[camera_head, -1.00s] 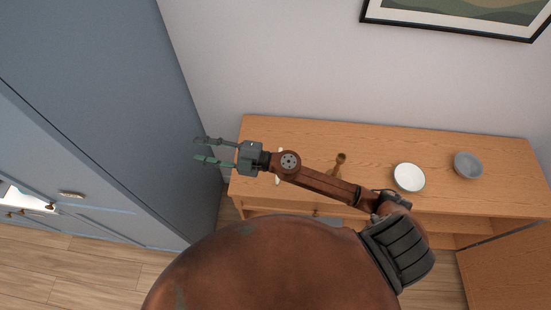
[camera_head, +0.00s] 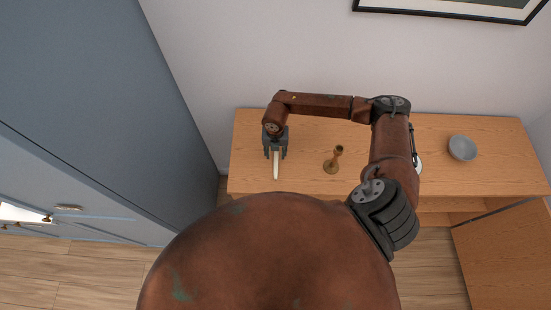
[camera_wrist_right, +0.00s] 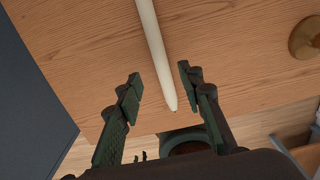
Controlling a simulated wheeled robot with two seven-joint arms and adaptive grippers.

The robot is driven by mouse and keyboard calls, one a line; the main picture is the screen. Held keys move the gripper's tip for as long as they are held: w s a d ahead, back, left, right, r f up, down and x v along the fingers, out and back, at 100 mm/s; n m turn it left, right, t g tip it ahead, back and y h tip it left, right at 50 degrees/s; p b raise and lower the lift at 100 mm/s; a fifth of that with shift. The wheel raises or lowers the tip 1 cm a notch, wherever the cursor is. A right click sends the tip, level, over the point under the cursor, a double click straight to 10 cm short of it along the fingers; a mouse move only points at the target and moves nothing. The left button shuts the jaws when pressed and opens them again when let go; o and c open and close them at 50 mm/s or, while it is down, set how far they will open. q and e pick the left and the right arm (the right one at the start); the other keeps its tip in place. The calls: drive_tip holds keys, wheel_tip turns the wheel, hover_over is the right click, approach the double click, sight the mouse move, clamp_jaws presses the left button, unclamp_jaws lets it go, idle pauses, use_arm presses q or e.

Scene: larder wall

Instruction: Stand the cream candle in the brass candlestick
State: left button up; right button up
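The cream candle (camera_head: 276,169) lies on the left part of the wooden sideboard, pointing toward me. My right gripper (camera_head: 276,154) is over it, fingers pointing toward me. In the right wrist view the candle (camera_wrist_right: 154,42) runs between the two spread fingers (camera_wrist_right: 160,80), its pointed end showing. There is a gap on each side, so the gripper is open and not holding it. The brass candlestick (camera_head: 334,160) stands upright to the right of the candle. Part of its round base shows in the right wrist view (camera_wrist_right: 305,40). My left gripper is not in view.
The wooden sideboard (camera_head: 460,180) stands against the wall. A grey bowl (camera_head: 462,148) is at its right. A white dish (camera_head: 419,164) is mostly hidden behind my right arm. A tall blue cabinet (camera_head: 150,90) stands close on the left. The surface between candle and candlestick is clear.

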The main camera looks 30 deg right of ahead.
sight(276, 159)
drive_tip(key=f, duration=0.1)
drive_tip(key=f+p, duration=0.1)
drive_tip(key=f, duration=0.1)
drive_tip(key=shift+w+d+f+p, duration=0.15)
drive_tip(key=shift+d+f+p, duration=0.1)
drive_tip(key=shift+f+p, duration=0.05)
drive_tip(key=shift+f, duration=0.6)
drive_tip(key=shift+c, duration=0.5)
clamp_jaws()
